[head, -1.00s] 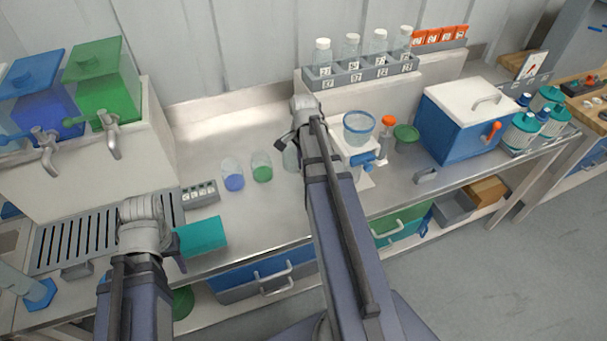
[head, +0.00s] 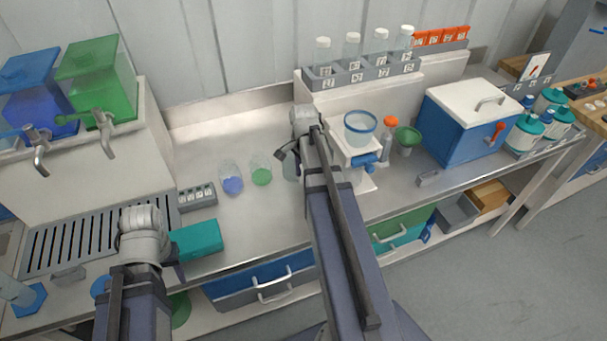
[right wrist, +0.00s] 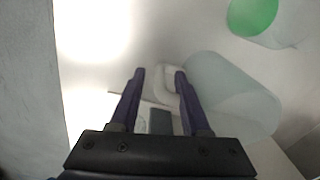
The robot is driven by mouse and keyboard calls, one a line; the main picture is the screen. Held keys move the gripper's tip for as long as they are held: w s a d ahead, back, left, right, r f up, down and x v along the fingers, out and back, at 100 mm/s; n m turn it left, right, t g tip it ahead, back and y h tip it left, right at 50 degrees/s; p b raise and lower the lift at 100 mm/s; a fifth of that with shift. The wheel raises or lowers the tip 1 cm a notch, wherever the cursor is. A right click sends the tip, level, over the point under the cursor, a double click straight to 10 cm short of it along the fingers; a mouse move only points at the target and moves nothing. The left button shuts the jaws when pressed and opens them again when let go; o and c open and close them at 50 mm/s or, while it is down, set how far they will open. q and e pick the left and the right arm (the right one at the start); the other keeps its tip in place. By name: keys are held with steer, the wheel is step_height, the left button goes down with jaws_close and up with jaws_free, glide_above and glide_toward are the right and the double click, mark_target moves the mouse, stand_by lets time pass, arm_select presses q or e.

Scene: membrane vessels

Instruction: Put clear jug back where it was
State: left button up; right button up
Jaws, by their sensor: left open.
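The clear jug (head: 291,168) stands on the bench, partly hidden behind my right arm. In the right wrist view the clear jug (right wrist: 238,95) lies right of the fingers, with its pale handle (right wrist: 163,80) by the fingertips. My right gripper (right wrist: 159,75) looks open, its two fingers apart; whether the handle is between them or just beyond I cannot tell. In the head view the right gripper (head: 286,152) is at the jug's upper left. My left gripper (head: 177,268) is low at the left, beside a teal block, mostly hidden by its own arm.
Beakers with blue (head: 231,180) and green (head: 261,172) liquid stand left of the jug. A white stand holds a blue-rimmed bowl (head: 360,126) to the right. The teal block (head: 197,240) lies near the front edge. A bottle rack (head: 362,75) is behind.

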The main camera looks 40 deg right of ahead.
steer(key=shift+r, duration=0.15)
step_height(320, 180, up, 12)
steer(key=p, duration=1.2)
steer(key=shift+s, duration=0.1)
steer(key=s+a+n, duration=0.3)
steer(key=a+n, duration=0.4)
steer(key=a, duration=0.4)
steer(key=s+a+n, duration=0.3)
steer(key=a+n, duration=0.4)
steer(key=a, duration=0.4)
steer(key=s+a+n+h, duration=0.1)
steer(key=s+a+n, duration=0.2)
steer(key=a+n, duration=0.5)
steer(key=a, duration=0.3)
